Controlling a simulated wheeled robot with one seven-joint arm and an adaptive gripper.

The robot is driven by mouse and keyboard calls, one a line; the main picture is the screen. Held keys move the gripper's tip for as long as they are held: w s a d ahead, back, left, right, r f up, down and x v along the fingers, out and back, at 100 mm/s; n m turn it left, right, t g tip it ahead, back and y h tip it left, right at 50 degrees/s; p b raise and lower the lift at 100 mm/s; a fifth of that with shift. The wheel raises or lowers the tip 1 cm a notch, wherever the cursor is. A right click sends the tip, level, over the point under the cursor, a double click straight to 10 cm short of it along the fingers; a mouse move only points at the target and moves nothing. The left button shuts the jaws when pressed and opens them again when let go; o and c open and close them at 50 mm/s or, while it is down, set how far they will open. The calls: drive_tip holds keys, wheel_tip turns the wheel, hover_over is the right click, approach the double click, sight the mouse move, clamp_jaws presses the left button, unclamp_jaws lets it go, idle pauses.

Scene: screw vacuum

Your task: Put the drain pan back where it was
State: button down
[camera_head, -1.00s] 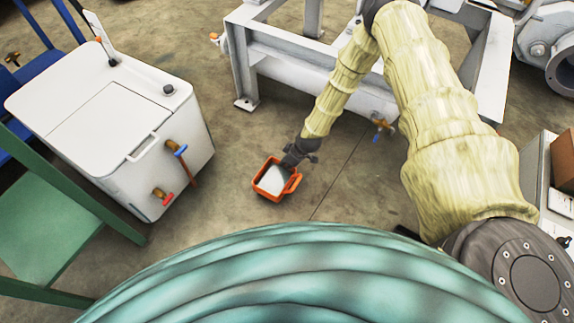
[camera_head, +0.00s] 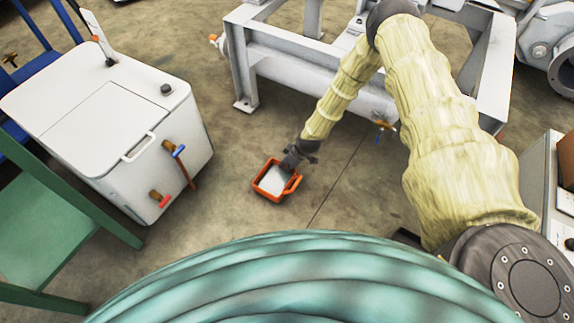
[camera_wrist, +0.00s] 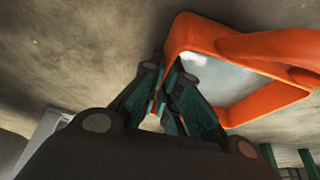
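The drain pan is an orange, open, square tray (camera_head: 260,187) with a pale grey-white inside and a loop handle on its right side. In the head view it is over the concrete floor, between the white tank and the metal frame; I cannot tell whether it touches the floor. My gripper (camera_head: 288,162) reaches down to its far right rim. In the wrist view the pan (camera_wrist: 240,118) fills the upper right. My gripper's fingers (camera_wrist: 168,68) are close together, with orange wall between them, and look shut on the rim. The fingers hide part of that wall.
A grey metal frame (camera_head: 300,62) with a small valve (camera_head: 383,126) stands behind. A grey cabinet (camera_head: 540,175) is at the right. Floor around the pan is clear.

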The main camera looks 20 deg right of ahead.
drive_tip(key=shift+f, duration=0.15)
drive_tip(key=c, duration=1.6)
unclamp_jaws()
drive_tip(key=shift+c, duration=0.2)
drive_tip(key=shift+r, duration=0.2)
